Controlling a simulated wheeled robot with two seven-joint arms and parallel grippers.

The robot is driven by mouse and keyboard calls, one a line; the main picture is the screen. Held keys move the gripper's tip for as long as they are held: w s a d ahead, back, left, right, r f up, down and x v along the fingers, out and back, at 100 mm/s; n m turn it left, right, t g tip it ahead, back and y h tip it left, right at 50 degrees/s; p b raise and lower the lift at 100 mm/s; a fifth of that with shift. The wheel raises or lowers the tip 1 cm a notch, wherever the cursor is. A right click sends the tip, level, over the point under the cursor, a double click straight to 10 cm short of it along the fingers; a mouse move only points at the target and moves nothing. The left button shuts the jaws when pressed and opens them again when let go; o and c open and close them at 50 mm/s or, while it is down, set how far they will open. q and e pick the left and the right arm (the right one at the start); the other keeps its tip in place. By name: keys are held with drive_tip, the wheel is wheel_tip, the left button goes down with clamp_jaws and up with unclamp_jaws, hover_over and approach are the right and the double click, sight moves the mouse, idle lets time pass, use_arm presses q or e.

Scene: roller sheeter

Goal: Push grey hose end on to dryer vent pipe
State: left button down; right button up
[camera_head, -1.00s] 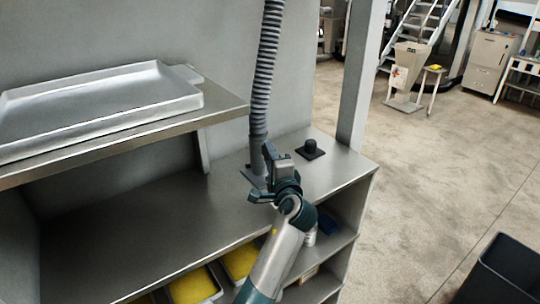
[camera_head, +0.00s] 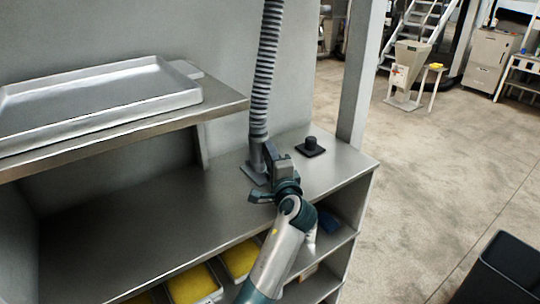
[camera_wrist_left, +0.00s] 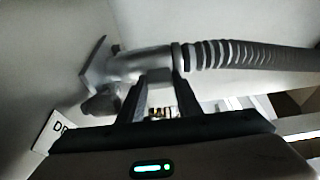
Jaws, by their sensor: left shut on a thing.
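The grey ribbed hose (camera_head: 264,75) hangs from above, and its smooth lower end meets a grey flanged pipe (camera_head: 251,172) on the counter. In the left wrist view the smooth grey hose end (camera_wrist_left: 150,61) lies in line with the pipe's flange plate (camera_wrist_left: 95,63). How far it sits over the pipe cannot be told, as the joint is poorly lit. My left gripper (camera_head: 268,156) is shut on the hose end; both fingers (camera_wrist_left: 160,86) show against it in the left wrist view. My right gripper is not in view.
A black knob on a square base (camera_head: 309,147) stands right of the pipe. A metal tray (camera_head: 100,88) lies on the upper shelf at left. Yellow-filled bins (camera_head: 193,285) sit under the counter. The left counter surface (camera_head: 130,215) is clear.

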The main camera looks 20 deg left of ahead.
use_arm(q)
drive_tip(key=shift+f, duration=0.3)
idle(0.8)
drive_tip(key=shift+r, duration=0.15)
drive_tip(key=shift+r+p, duration=1.2)
drive_tip(key=shift+r, duration=0.3)
drive_tip(key=shift+r+p, duration=1.65)
drive_tip(key=shift+r, duration=0.25)
drive_tip(key=shift+a, duration=0.1)
